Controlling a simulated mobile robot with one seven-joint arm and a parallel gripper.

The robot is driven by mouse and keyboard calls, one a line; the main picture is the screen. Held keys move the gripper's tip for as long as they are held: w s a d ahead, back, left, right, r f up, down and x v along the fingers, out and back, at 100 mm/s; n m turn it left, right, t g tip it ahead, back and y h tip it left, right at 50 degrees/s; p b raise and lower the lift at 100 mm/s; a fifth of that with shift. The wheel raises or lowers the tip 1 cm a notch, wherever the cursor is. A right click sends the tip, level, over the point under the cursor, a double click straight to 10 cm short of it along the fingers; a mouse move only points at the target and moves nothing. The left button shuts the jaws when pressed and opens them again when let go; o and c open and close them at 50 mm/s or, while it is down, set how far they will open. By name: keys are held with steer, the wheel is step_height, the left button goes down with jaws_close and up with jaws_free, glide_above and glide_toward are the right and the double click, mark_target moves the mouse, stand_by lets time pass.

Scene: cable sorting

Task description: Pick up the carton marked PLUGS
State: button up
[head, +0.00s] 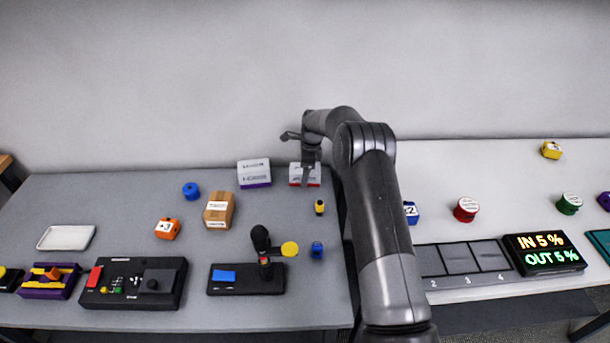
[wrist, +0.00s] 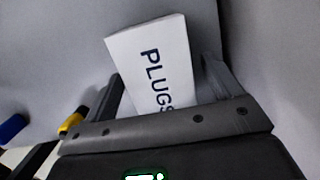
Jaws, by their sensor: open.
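The carton marked PLUGS (wrist: 150,50) is white with dark lettering and lies between the two fingers of my gripper (wrist: 161,80) in the wrist view. Its near end is hidden behind the gripper body. My gripper is open, with one finger on each side of the carton. In the head view my gripper (head: 309,172) is low over a white carton with a red lower edge (head: 297,179) at the back of the grey table. Its lettering is too small to read there. I cannot tell whether the fingers touch it.
A white carton with a purple lower edge (head: 254,171) stands to the left. A brown box (head: 218,211) is further left. A small yellow and black item (head: 319,207) lies just in front of the gripper. The grey table (head: 120,205) has bare room at the back left.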

steer(key=shift+a+f, duration=0.15)
steer(key=shift+f, duration=0.55)
steer(key=shift+c, duration=0.3)
steer(key=shift+r, duration=0.1)
steer(key=c, duration=1.2)
